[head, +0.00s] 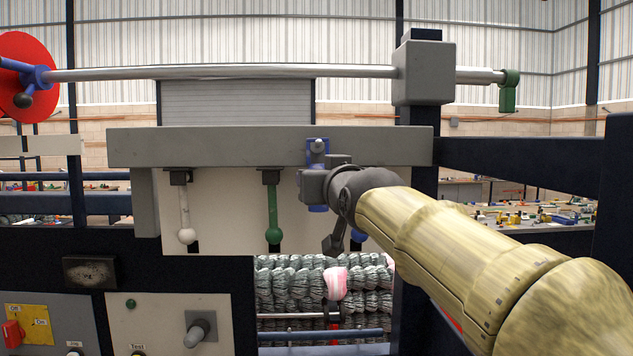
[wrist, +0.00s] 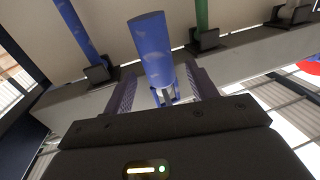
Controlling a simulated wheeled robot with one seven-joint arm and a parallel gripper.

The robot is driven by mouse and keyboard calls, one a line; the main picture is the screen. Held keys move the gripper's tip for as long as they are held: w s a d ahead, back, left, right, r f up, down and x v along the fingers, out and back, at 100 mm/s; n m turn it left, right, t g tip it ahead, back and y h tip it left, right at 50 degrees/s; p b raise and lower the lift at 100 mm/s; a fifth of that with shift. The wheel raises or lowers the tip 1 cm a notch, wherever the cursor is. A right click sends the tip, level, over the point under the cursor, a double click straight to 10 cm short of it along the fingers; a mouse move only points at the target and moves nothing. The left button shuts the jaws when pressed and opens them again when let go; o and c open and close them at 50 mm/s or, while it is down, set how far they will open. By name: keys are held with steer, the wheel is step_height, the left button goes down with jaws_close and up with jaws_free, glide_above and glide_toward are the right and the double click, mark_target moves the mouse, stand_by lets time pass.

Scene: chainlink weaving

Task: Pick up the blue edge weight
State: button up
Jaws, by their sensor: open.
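The blue edge weight (wrist: 152,48) is a worn blue cylinder that fills the middle of the wrist view, with a pale metal fitting at its lower end. In the head view its blue upper part (head: 317,150) shows against the front of the grey beam, and my gripper hides much of the rest. My gripper (head: 314,186) is at the weight, just below the beam's front face. In the wrist view my gripper (wrist: 165,88) is open, with one finger on each side of the weight. I cannot tell whether either finger touches it.
The grey beam (head: 210,147) runs across behind the gripper. A green lever (head: 273,212) and a white lever (head: 185,210) hang from black brackets to the left. A second blue lever (wrist: 73,28) hangs close by. Wrapped grey rolls (head: 290,285) lie below.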

steer(key=p+x, duration=0.4)
steer(key=shift+w+p, duration=0.1)
steer(key=shift+p, duration=0.2)
steer(key=shift+w+a+f, duration=0.15)
steer(key=shift+w+f, duration=0.05)
steer(key=shift+w, duration=0.25)
steer(key=shift+r, duration=0.1)
jaws_close()
steer(key=shift+r, duration=0.1)
